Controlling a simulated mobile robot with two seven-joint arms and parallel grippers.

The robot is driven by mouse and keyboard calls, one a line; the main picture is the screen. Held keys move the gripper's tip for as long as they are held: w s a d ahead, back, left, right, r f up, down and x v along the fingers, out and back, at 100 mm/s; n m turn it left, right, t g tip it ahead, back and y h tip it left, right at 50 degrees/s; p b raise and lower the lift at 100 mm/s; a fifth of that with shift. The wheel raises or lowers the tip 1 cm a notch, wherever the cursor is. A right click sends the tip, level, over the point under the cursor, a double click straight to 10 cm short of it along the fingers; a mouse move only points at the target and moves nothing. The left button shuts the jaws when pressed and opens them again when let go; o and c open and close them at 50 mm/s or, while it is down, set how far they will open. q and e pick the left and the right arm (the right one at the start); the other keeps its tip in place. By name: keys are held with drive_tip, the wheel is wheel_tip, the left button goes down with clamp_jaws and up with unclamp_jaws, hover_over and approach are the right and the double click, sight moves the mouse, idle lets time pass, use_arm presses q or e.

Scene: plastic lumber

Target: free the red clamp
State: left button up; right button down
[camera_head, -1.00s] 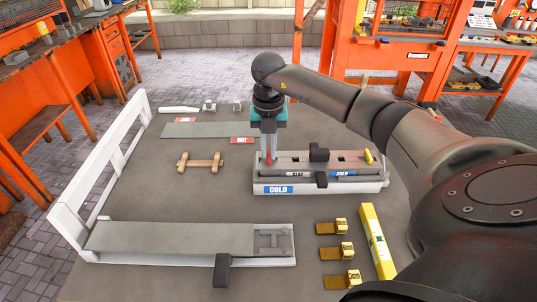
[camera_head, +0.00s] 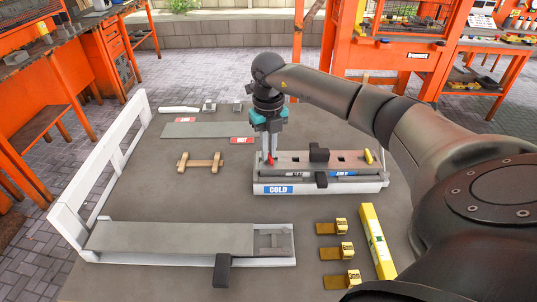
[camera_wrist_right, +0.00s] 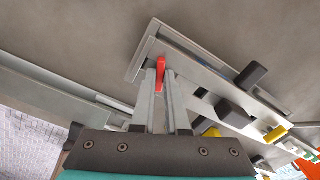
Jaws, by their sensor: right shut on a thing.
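The red clamp (camera_wrist_right: 161,74) shows between the fingertips of my right gripper (camera_wrist_right: 160,80) in the right wrist view. In the head view the red clamp (camera_head: 269,159) is a small red piece at the left end of the grey board (camera_head: 294,157) on the white "COLD" base (camera_head: 338,187). My right gripper (camera_head: 269,155) points down there and is shut on the clamp. The fingers hide part of it, and I cannot tell whether it still touches the board. My left gripper is not in view.
Black clamps (camera_head: 319,154) and a yellow piece (camera_head: 368,157) sit on the same assembly. A yellow level (camera_head: 377,243) and yellow blocks (camera_head: 347,251) lie in front. A white frame with a grey plank (camera_head: 170,238) lies at front left. A wooden piece (camera_head: 200,162) lies left of the assembly.

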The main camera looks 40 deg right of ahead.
drive_tip(key=n, duration=0.4)
drive_tip(key=shift+n, duration=1.1)
drive_tip(key=n, duration=0.3)
drive_tip(key=shift+n, duration=0.3)
drive_tip(key=n, duration=0.3)
drive_tip(key=shift+n+b, duration=0.3)
drive_tip(key=shift+n, duration=0.1)
